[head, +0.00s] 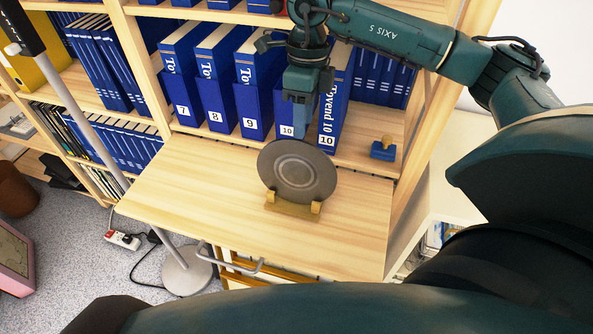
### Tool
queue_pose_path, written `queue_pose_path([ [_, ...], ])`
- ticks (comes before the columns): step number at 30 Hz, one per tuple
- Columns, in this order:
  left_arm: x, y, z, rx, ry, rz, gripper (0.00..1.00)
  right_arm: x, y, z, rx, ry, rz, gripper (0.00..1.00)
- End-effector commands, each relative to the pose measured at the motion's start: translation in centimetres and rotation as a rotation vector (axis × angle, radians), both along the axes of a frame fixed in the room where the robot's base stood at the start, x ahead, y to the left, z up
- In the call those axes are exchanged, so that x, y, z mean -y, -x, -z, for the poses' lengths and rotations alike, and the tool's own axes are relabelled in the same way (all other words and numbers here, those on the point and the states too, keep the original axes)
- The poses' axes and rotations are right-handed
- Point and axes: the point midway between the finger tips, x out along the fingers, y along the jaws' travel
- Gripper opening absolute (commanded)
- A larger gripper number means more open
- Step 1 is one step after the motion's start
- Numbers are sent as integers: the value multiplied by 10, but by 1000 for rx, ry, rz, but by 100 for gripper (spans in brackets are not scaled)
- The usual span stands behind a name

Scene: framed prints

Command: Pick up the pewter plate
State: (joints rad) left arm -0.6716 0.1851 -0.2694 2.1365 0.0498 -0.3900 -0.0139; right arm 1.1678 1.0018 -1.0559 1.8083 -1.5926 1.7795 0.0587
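The pewter plate (297,172) is a dark grey round disc. It stands upright, leaning slightly, in a small wooden stand (292,209) on the pale wooden desk surface. My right gripper (300,127) points down just above the plate's upper edge, in front of the blue binders. Its fingers overlap in this view, so I cannot tell how wide they are or whether they touch the plate. My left gripper is not in view.
Blue numbered binders (252,109) stand on the shelf behind the plate. A small blue stamp with a wooden knob (384,149) sits to their right. The desk (200,187) is clear left of the plate. A metal lamp pole (80,118) rises at the left.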

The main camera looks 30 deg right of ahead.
Motion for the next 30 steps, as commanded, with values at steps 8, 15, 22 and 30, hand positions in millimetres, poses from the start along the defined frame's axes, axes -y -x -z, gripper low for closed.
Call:
queue_pose_path([
  [8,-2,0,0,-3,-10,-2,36,-4,3,30,-1,-1,-1,38],
  [15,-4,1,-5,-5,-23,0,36,-11,0,58,-3,-4,-1,38],
  [22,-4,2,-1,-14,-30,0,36,-14,2,81,1,-4,-1,38],
  [30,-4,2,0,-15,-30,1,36,-14,2,82,1,-4,-2,33],
])
